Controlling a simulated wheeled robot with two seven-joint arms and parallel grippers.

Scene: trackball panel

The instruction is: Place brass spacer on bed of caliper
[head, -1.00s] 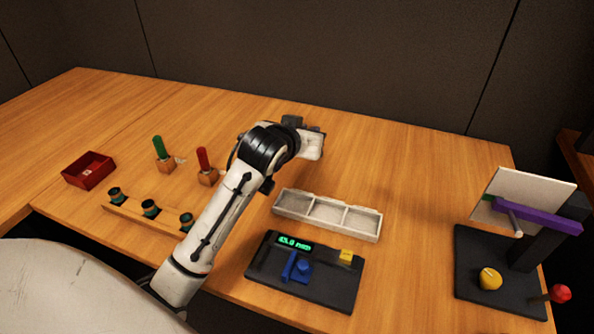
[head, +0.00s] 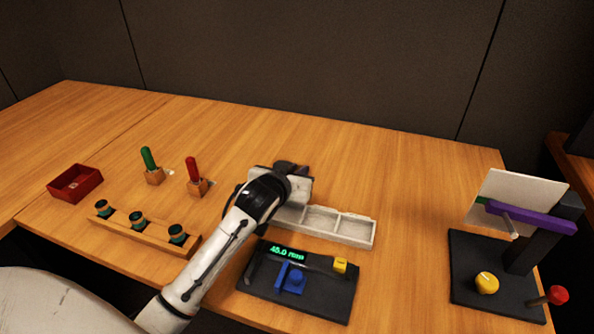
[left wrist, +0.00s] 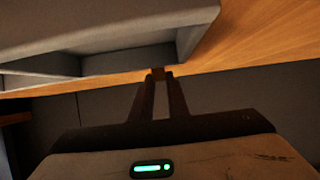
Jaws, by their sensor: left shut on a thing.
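The caliper (head: 325,305) is a dark slab near the table's front edge, with a green display reading 45.0 mm, a blue slider (head: 294,283) and a yellow block (head: 340,265). My left gripper (head: 297,188) is at the left end of the pale tray, behind the caliper; its fingertips are hidden in the head view. In the left wrist view, its fingers (left wrist: 158,85) are shut on a small brownish piece, seemingly the brass spacer (left wrist: 158,73), mostly hidden between the tips. My right gripper is not in view.
The pale tray (head: 356,232) has several compartments, whose contents I cannot make out. At left are a red box (head: 75,183), green and red handles on wooden blocks, and a wooden rack (head: 154,238) of dark cups. A dark fixture (head: 490,255) stands at right.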

